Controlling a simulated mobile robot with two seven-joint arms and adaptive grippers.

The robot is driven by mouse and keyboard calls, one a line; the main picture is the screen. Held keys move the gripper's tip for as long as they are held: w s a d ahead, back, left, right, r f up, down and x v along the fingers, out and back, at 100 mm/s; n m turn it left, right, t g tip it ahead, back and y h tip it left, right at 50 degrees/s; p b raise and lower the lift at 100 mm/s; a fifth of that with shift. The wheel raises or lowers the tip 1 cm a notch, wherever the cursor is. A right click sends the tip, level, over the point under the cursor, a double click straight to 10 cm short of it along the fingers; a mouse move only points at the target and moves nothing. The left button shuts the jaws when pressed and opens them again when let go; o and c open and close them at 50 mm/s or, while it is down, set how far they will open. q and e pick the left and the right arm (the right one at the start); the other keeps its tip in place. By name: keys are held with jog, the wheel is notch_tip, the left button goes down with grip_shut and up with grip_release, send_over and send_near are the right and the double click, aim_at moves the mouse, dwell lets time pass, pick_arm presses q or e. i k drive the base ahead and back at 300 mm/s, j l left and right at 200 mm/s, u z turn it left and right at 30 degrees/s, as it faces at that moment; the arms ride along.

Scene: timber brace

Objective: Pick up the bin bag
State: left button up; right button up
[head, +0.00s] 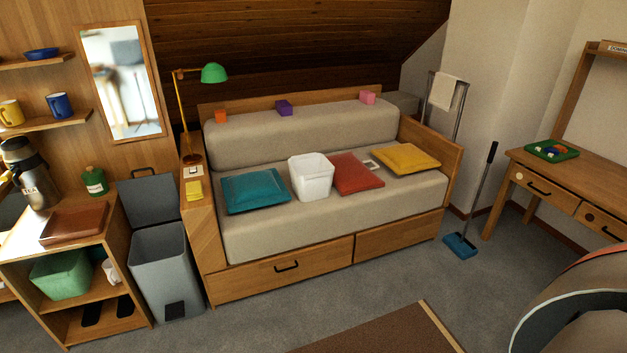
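I cannot make out a bin bag in the head view. A grey pedal bin (166,278) stands on the floor at the left, between the wooden shelf unit and the sofa. Its lid (148,199) is raised and leans back toward the wall. The inside of the bin looks grey, and I cannot tell whether a bag lies in it. A white, open-topped container (311,180) stands on the sofa seat between the teal and red cushions. Neither of my grippers is in view.
The sofa (270,228) with cushions fills the middle. A shelf unit (130,262) stands left of the bin. Grey carpet is clear before the sofa; a brown rug (385,335) lies nearer.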

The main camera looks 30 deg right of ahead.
aim_at(312, 174)
jog(key=k+l+u, duration=0.1)
jog(key=l, duration=0.4)
jog(key=l+u, duration=0.1)
jog(key=l, duration=0.35)
jog(key=l+u, duration=0.1)
jog(key=l, duration=0.4)
jog(key=k+l+u, duration=0.1)
jog(key=l, duration=0.4)
jog(key=i+l+u, duration=0.1)
jog(key=l, duration=0.4)
jog(key=l+u, duration=0.15)
jog(key=l, duration=0.3)
jog(key=i+l, duration=0.1)
jog(key=l, duration=0.2)
jog(key=i+l+u, duration=0.1)
jog(key=l, duration=0.25)
jog(key=i+l, duration=0.1)
jog(key=l, duration=0.2)
jog(key=u, duration=0.05)
